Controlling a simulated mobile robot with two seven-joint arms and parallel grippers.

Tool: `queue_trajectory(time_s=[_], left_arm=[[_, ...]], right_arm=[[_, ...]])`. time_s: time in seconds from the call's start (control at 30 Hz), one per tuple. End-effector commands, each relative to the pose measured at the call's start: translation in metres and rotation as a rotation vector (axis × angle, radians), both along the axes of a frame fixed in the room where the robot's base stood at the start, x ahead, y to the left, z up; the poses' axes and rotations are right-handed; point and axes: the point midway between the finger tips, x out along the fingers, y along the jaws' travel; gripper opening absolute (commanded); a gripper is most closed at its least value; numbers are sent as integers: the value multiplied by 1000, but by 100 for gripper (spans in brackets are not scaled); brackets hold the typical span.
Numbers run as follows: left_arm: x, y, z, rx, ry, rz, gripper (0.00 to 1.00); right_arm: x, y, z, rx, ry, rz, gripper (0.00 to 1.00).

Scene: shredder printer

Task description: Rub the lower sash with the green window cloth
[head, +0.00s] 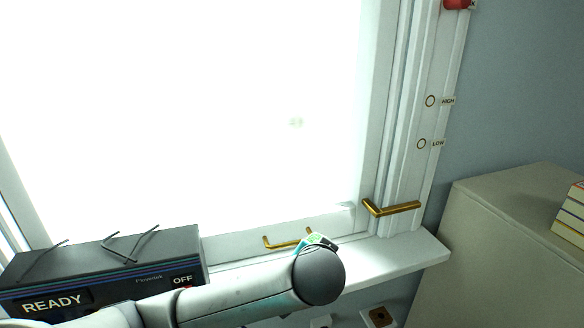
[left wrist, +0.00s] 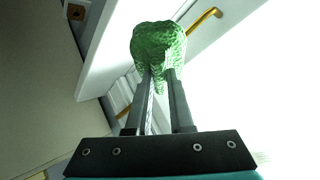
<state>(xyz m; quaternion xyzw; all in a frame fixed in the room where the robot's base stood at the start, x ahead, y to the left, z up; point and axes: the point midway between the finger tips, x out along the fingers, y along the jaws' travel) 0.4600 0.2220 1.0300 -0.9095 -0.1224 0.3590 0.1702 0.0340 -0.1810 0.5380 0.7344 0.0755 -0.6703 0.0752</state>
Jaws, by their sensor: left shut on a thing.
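The green window cloth (left wrist: 158,42) is a crumpled, textured bundle pinched between the fingertips of my left gripper (left wrist: 161,74) in the left wrist view. In the head view my wrist hides the fingers, and I cannot make out the cloth for sure. The lower sash (head: 340,222) is a white frame around very bright glass, with a brass handle (head: 288,242) on its bottom rail. My left wrist is in front of this rail, just right of the handle. I cannot tell whether the cloth touches the sash. My right gripper is out of view.
A dark printer (head: 105,272) reading READY and OFF stands at lower left. A brass lever (head: 390,208) sticks out at the right jamb, below rings marked HIGH and LOW. The white sill (head: 395,254) is clear on the right. A beige cabinet (head: 490,235) holds books (head: 571,215).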

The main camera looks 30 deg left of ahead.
Motion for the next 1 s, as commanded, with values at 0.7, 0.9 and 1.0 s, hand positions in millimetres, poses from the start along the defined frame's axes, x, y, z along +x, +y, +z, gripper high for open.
queue_trajectory(time_s=[0.7,0.9,1.0], left_arm=[[22,58,184,694,-639,48,0],[24,63,193,724,-657,59,0],[29,70,193,725,-657,60,0]], right_arm=[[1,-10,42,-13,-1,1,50],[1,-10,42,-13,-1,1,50],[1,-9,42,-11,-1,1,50]])
